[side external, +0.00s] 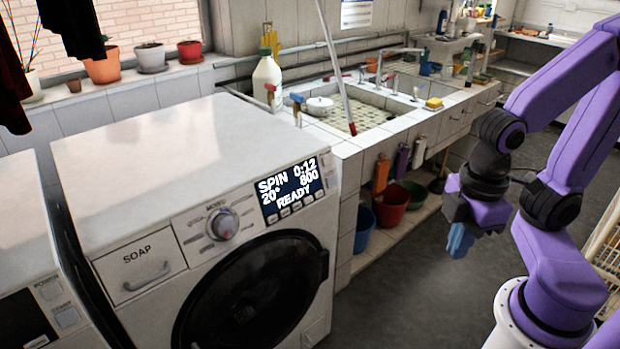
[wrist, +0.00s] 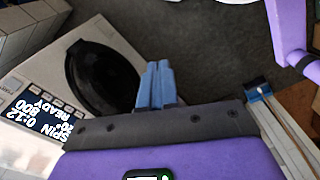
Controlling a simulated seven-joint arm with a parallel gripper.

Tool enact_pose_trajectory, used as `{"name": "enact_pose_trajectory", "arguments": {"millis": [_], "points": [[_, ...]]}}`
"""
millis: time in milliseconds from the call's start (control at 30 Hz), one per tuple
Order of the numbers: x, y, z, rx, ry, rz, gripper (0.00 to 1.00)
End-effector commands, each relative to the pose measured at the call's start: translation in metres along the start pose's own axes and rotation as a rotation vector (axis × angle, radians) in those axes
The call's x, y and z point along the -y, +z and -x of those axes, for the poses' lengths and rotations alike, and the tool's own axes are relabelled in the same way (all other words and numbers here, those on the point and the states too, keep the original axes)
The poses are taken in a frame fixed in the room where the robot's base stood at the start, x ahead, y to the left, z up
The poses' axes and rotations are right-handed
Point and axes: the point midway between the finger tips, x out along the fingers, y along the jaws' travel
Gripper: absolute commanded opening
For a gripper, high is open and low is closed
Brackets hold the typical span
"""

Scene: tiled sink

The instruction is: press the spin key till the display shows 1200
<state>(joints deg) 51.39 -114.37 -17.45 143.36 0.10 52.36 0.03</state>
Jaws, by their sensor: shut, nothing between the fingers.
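The display (side external: 290,190) on the white washing machine (side external: 150,160) reads SPIN 0:12, 20°, 800 and READY. A row of small keys (side external: 292,206) runs along its lower edge; their labels are too small to read. In the wrist view the display (wrist: 38,118) appears turned around at the left. My gripper (side external: 458,243) is shut and empty, its blue fingers pointing down over the floor, to the right of the machine and well apart from it. Its fingers also show in the wrist view (wrist: 157,84).
A mode dial (side external: 222,224), a soap drawer (side external: 140,268) and a round dark door (side external: 250,295) are on the machine's front. A tiled sink (side external: 385,120) stands behind, with buckets (side external: 392,205) below it. Grey floor lies open between my gripper and the machine.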

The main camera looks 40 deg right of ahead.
Motion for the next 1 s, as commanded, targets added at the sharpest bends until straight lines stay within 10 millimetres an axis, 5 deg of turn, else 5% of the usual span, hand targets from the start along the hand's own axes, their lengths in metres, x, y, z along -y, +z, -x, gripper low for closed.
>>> {"name": "enact_pose_trajectory", "arguments": {"millis": [833, 1000], "points": [[0.000, 0.000, 0.000, -0.001, 0.000, 0.000, 0.00], [-0.009, -0.014, -0.005, -0.031, 0.018, 0.000, 0.00]]}}
